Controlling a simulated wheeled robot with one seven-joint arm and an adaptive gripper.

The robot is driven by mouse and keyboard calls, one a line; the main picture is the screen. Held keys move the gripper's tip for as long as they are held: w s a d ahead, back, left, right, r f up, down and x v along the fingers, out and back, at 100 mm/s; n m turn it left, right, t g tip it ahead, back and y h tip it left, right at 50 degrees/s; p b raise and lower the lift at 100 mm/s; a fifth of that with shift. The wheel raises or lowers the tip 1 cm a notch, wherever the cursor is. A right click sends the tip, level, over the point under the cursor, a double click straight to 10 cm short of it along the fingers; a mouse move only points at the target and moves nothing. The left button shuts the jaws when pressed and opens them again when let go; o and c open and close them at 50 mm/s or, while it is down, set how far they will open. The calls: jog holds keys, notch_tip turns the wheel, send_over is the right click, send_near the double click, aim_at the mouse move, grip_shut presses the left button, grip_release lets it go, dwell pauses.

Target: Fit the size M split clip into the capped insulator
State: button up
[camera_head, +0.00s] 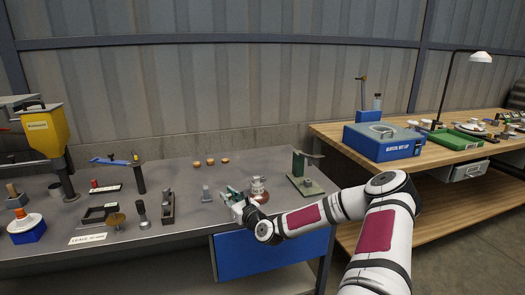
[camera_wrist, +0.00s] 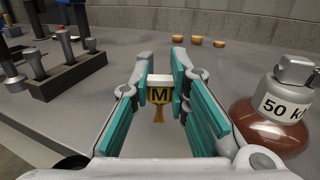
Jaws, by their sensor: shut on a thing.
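My gripper (camera_wrist: 160,84), with teal finger pads, is shut on the split clip (camera_wrist: 159,95). The clip has a dark-and-white plate marked M and a brass forked part hanging below it. In the head view my gripper (camera_head: 234,198) is low over the grey bench, and the clip cannot be made out there. The capped insulator (camera_wrist: 268,122) stands upright to the right of my gripper, apart from the clip. It has a reddish-brown body and a grey metal cap marked "50 k". It also shows in the head view (camera_head: 258,186).
Several small brown-and-tan pieces (camera_head: 210,162) lie at the back of the bench. A green stand (camera_head: 304,176) is right of the insulator. A dark tool rack (camera_wrist: 70,77) is at left in the wrist view. A wooden table (camera_head: 450,151) with a blue case (camera_head: 384,143) stands at right.

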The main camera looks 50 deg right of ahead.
jog(key=d+r+m+g+h, duration=0.1)
jog(key=d+r+m+h, duration=0.1)
jog(key=d+r, duration=0.4)
jog(key=s+d+r+m+g+h+p, duration=0.1)
jog(key=d+r+h, duration=0.2)
jog(key=d+r, duration=0.3)
jog(key=d, duration=0.5)
jog(key=shift+s+d+r+m+h, duration=0.15)
jog(key=shift+d+r+m+h, duration=0.1)
jog(key=shift+m+h, duration=0.15)
jog(key=shift+s, duration=0.1)
jog(key=shift+a+f+b, duration=0.1)
jog(key=shift+f+b, duration=0.9)
jog(key=shift+f, duration=1.9)
jog(key=shift+f+b, duration=0.5)
jog(key=shift+f, duration=1.05)
jog(key=o, duration=0.9)
jog(key=v, duration=1.2)
jog(key=shift+r, duration=0.15)
